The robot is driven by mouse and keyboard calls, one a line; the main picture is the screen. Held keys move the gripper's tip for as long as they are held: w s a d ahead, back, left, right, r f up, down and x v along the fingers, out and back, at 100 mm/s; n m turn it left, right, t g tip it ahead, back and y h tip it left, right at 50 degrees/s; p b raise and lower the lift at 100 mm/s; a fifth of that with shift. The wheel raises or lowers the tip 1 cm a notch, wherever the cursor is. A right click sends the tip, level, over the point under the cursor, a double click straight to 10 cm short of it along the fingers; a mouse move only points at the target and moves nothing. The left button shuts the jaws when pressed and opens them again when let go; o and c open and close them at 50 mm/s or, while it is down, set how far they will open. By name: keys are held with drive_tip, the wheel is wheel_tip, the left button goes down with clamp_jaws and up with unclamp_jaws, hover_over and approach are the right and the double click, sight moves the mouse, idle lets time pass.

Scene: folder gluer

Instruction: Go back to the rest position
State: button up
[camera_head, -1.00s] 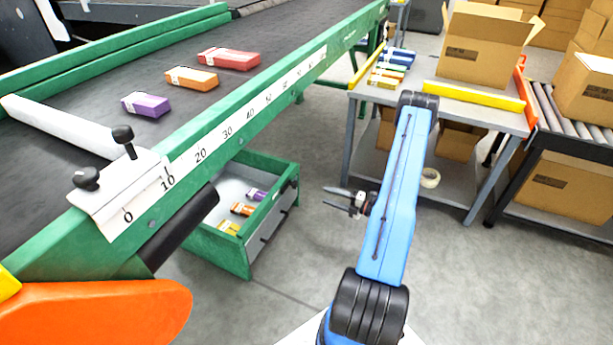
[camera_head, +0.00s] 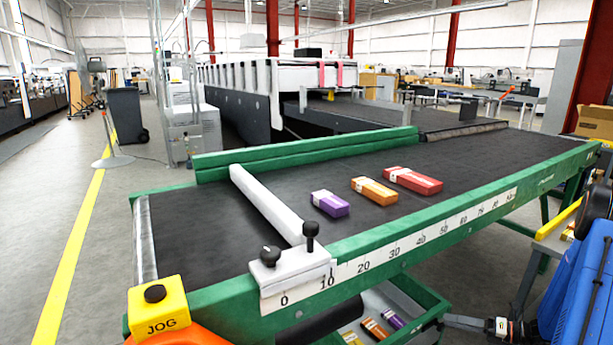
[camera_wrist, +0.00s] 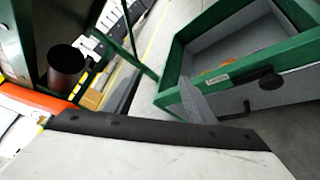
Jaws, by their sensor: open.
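My gripper (camera_head: 465,322) is at the lower right of the head view, beside the green drawer under the conveyor, with part of my blue arm at the right edge. It is open and nothing shows between its fingers. In the wrist view a grey finger (camera_wrist: 197,102) stands in front of the green drawer (camera_wrist: 225,73), apart from it as far as I can tell. The drawer (camera_head: 428,300) holds purple, orange and yellow cartons in the head view.
A purple carton (camera_head: 329,203), an orange carton (camera_head: 374,190) and a red carton (camera_head: 413,180) lie on the dark conveyor belt (camera_head: 240,250). Its green rail carries a scale. A yellow JOG box (camera_head: 158,308) is at the front left. The left floor is open.

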drive_tip(key=s+a+r+n+g+h, duration=0.2)
drive_tip(key=s+a+r+n+g, duration=0.3)
drive_tip(key=a+r+n, duration=0.4)
drive_tip(key=s+a+r+n+g+h, duration=0.2)
drive_tip(key=s+a+r+n+g, duration=0.1)
drive_tip(key=s+a+r+n, duration=0.5)
drive_tip(key=s+a+r+n+t+h, duration=0.1)
drive_tip(key=s+r+n+h, duration=0.3)
drive_tip(key=s+n, duration=0.5)
drive_tip(key=s+a+r+n+t+h, duration=0.2)
drive_tip(key=s+r+n+h, duration=0.3)
drive_tip(key=s+r+n, duration=0.3)
drive_tip(key=shift+s+r+n+t+h, duration=0.25)
drive_tip(key=shift+s+n+t, duration=0.45)
drive_tip(key=shift+s, duration=0.4)
